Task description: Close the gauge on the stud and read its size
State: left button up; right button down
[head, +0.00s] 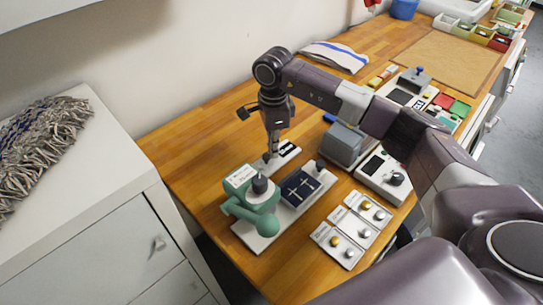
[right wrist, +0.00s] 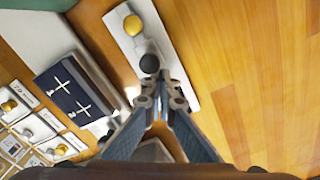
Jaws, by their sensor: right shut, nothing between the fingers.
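A green device with a white label and dark knob (head: 256,202), seemingly the gauge, stands on a white base at the table's near left. Beside it on that base is a dark blue panel with two silver crosses (head: 301,187); the panel also shows in the right wrist view (right wrist: 66,90). A small white plate (head: 287,155) lies behind it. In the right wrist view this plate (right wrist: 183,80) carries a yellow knob (right wrist: 133,25) and a black ball (right wrist: 149,63). My right gripper (head: 271,153) is shut and empty, tips (right wrist: 160,92) by the black ball; contact is unclear. I cannot tell which part is the stud.
Cards with gold and silver knobs (head: 349,230) lie at the near right edge. A grey box (head: 343,145) and a white unit with a black knob (head: 385,178) stand right of the gripper. A white cabinet with a grey mop head (head: 42,133) is left. Wood behind the plate is clear.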

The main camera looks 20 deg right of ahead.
jog(key=shift+w+d, duration=0.15)
jog(key=shift+d, duration=0.05)
dwell(0.5)
jog(key=shift+d+b, duration=0.1)
jog(key=shift+b, duration=0.2)
jog(key=shift+d, duration=0.15)
notch_tip(320, 180, up, 8)
jog(key=p, duration=0.4)
dwell(0.7)
